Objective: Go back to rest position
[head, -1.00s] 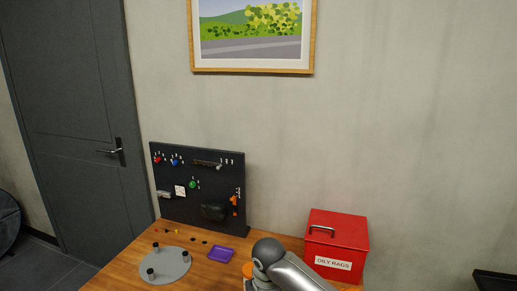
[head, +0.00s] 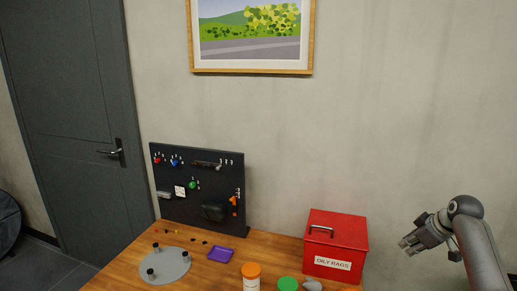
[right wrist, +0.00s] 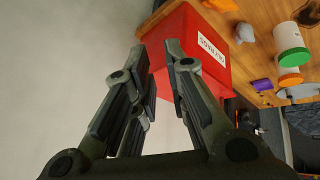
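My right gripper (head: 408,243) hangs in the air at the right of the head view, to the right of the red bin, with its fingers pointing left. In the right wrist view, its two fingers (right wrist: 160,75) stand apart with nothing between them. The red bin lies beyond the fingers there, with a visible gap. My left gripper is in neither view.
The red bin (head: 335,235) labelled "OILY RAGS" stands on the wooden table (head: 205,275). An orange-lidded jar (head: 251,283), a green-lidded jar (head: 288,284), a purple tray (head: 220,254), a grey round plate (head: 165,266) and a dark pegboard (head: 215,175) are left of it.

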